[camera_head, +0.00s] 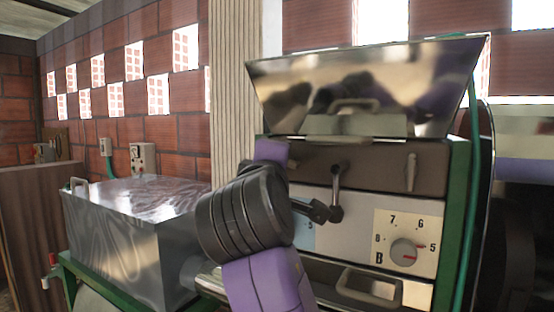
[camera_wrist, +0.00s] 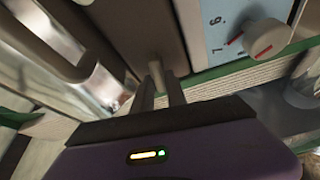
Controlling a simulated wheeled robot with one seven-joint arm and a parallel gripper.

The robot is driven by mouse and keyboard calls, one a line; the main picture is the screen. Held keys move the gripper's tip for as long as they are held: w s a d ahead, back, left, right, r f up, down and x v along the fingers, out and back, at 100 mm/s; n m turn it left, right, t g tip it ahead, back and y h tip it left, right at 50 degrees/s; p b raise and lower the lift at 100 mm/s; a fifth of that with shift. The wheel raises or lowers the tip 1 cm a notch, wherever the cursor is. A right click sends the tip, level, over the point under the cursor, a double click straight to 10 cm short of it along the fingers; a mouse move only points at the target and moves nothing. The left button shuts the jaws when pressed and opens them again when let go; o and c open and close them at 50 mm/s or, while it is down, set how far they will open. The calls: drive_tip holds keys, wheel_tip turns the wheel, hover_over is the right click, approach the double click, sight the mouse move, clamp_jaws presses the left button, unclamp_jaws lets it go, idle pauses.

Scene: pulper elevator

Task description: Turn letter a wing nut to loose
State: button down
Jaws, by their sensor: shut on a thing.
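The left wing nut (camera_head: 337,184) is a dark metal lever on the brown upper panel of the pulper. It hangs roughly straight down. No letter shows on it, so I cannot read which one it is. My gripper (camera_head: 324,211) comes from the left and is shut on its lower end. In the wrist view, the two fingers of my gripper (camera_wrist: 161,92) close around the wing nut's end (camera_wrist: 156,70). A second wing nut (camera_head: 411,173) hangs on the same panel to the right, apart from my gripper.
A dial knob (camera_head: 403,252) marked B sits at the lower right. Another knob on a light blue plate (camera_wrist: 266,39) shows in the wrist view. A handle (camera_head: 369,287) is below, a metal hopper (camera_head: 400,85) above. A metal box (camera_head: 130,215) stands left.

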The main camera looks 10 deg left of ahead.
drive_tip(key=shift+f+n+g, duration=0.2)
drive_tip(key=shift+n+g, duration=0.2)
drive_tip(key=shift+n, duration=0.6)
drive_tip(key=c, duration=1.4)
unclamp_jaws()
drive_tip(key=s+b, duration=0.3)
drive_tip(key=s, duration=0.4)
drive_tip(key=shift+s+d, duration=0.15)
drive_tip(key=shift+s, duration=0.25)
